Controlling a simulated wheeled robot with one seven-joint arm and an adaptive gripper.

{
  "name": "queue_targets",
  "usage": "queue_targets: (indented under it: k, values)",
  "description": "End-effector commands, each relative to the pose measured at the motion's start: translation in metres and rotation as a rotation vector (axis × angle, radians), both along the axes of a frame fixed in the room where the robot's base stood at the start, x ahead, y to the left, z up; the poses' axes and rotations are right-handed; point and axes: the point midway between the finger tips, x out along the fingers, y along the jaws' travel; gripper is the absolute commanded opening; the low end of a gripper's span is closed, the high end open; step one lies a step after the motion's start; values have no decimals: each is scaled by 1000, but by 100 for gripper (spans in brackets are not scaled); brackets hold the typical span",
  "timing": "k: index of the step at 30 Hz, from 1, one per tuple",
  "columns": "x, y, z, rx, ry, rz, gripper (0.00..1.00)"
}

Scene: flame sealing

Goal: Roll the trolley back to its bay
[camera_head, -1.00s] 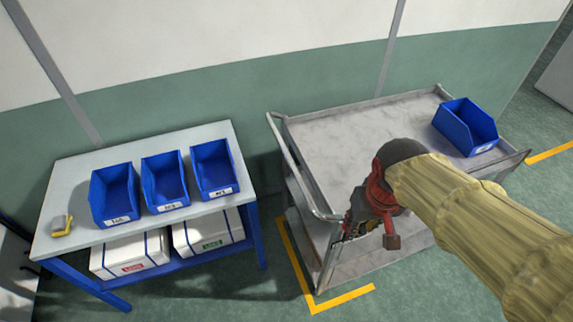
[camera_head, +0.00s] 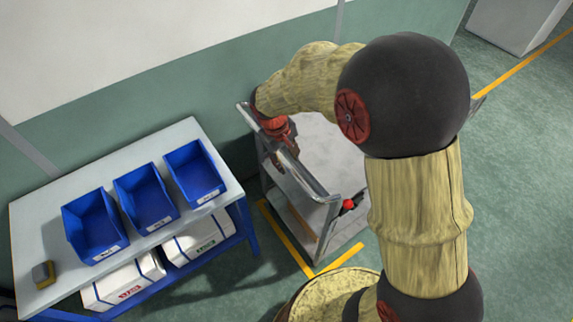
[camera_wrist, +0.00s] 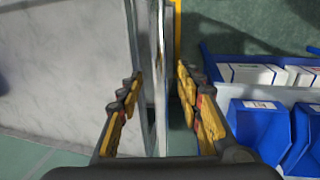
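The grey metal trolley (camera_head: 326,146) stands against the green wall, right of the table, its top partly hidden by my arm. Its push handle (camera_head: 290,167) runs along the side facing the table. My gripper (camera_head: 283,155) is at this handle, its fingertips hard to make out in the head view. In the wrist view my gripper (camera_wrist: 159,78) is open, one finger on each side of the rail (camera_wrist: 158,60), with gaps visible. A yellow floor marking (camera_head: 312,273) makes a corner at the trolley's near left foot.
A table (camera_head: 190,133) with several blue bins (camera_head: 146,198) and white boxes (camera_head: 124,289) stands close on the left. A grey cabinet (camera_head: 515,22) is at the far right. The green floor on the right is clear.

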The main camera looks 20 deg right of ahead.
Motion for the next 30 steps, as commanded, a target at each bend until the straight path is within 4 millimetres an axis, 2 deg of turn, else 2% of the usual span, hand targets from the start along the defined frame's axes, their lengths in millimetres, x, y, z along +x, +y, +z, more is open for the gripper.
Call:
queue_targets:
  k: [3,7,19,30]
  values:
    - [0,-4,-18,0,1,0,36]
    - [1,-6,-31,1,1,0,36]
    - [2,-7,-37,2,-2,0,35]
    - [2,-7,-37,1,-1,0,14]
